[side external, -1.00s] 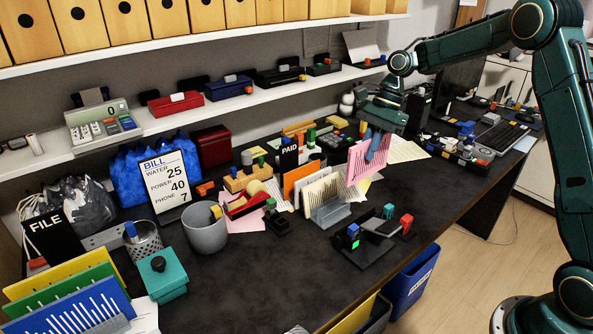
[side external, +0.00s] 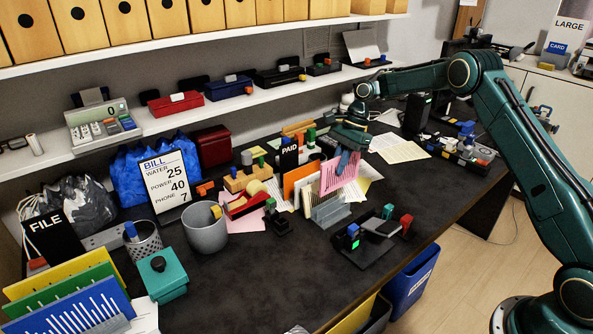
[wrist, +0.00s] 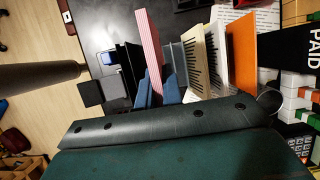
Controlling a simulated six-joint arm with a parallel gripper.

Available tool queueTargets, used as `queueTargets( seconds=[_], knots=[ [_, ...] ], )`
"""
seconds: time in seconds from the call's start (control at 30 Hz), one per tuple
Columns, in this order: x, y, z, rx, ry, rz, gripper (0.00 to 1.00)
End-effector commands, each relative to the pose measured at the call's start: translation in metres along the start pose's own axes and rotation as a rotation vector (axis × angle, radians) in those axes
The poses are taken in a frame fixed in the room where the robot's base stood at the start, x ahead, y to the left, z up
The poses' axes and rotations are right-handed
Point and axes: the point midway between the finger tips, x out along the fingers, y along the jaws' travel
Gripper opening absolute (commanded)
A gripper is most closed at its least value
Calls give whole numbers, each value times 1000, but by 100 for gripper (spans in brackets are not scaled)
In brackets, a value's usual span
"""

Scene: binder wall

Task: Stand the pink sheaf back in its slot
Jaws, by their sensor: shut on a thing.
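The pink sheaf (side external: 329,179) is upright in the jaws of my gripper (side external: 346,162), which is shut on it. It is over the grey slotted rack (side external: 328,213), with its lower edge close to the rack's top; I cannot tell whether it has entered a slot. In the wrist view the pink sheaf (wrist: 149,42) stands edge-on between the blue fingers (wrist: 156,90). The rack's grey dividers (wrist: 175,58) show just right of it, with a gap before the cream sheaves (wrist: 198,65). An orange sheaf (wrist: 242,52) stands farther right.
A black PAID sign (side external: 288,154) stands behind the orange sheaf. A black stand with coloured blocks (side external: 366,240) is in front of the rack, near the desk edge. Loose papers (side external: 398,149) lie to the right.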

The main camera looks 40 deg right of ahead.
Motion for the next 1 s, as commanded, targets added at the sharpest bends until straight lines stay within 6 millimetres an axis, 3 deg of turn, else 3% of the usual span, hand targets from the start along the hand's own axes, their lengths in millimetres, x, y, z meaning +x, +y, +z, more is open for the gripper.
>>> queueTargets(
  seconds=[0.23,0.67,1.0],
  knots=[
    [12,-10,-4,-1,0,-1,0],
    [14,-10,-4,0,0,-1,0],
    [28,-9,-10,1,-1,2,0]
  ],
)
